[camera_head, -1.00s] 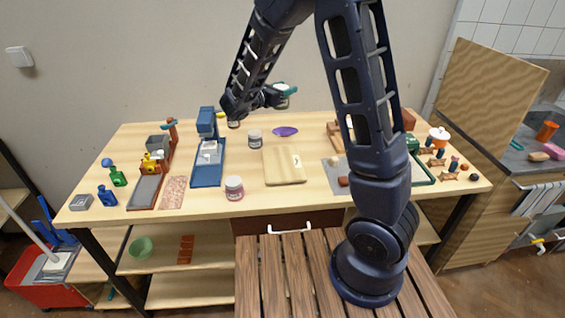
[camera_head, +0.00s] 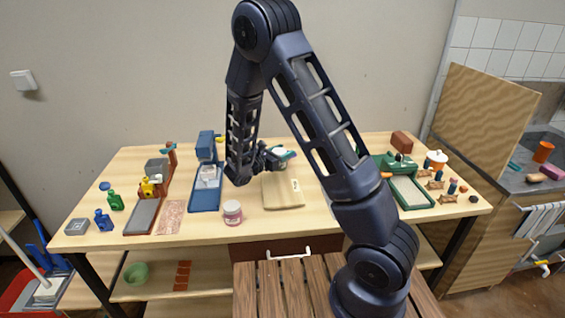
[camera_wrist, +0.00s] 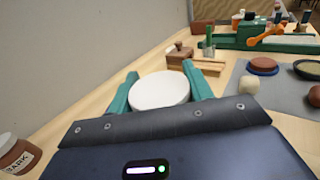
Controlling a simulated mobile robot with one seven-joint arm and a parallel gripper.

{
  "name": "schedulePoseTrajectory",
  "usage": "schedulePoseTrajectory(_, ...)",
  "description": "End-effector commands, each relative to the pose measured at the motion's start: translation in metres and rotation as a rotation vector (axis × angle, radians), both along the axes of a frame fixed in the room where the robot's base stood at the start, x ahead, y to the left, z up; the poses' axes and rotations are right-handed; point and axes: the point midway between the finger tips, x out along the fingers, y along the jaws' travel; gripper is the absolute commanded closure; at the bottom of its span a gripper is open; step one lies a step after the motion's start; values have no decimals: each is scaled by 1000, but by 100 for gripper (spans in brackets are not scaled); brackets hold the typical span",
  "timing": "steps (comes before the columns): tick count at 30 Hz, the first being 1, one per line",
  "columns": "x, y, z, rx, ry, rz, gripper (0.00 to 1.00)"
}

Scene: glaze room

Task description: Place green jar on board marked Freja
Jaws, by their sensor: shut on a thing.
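My gripper (camera_head: 282,153) is shut on a jar with a round white lid (camera_wrist: 160,91), which sits between the teal fingers in the wrist view. The jar's body is hidden there, so I cannot tell its colour. In the head view the gripper is above the table, just behind the pale wooden board (camera_head: 284,196). The board lies flat with a small light label, too small to read. A pinkish jar with a white lid (camera_head: 232,213) stands left of the board. A reddish jar with a partly visible label shows in the wrist view (camera_wrist: 14,155).
A blue device (camera_head: 206,185) and a brown-red one (camera_head: 148,208) stand at the left, with small bottles beside them. A green tray device (camera_head: 408,190) and small figures are at the right. A grey mat with dishes (camera_wrist: 275,88) lies right of the gripper. The table's front middle is clear.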

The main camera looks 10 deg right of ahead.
Motion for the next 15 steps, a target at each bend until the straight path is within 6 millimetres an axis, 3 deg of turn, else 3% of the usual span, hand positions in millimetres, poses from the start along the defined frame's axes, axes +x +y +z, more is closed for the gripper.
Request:
schedulePoseTrajectory(8, 0, 0, -14, -1, 2, 0, 80)
schedulePoseTrajectory(15, 0, 0, -40, -1, 1, 0, 80)
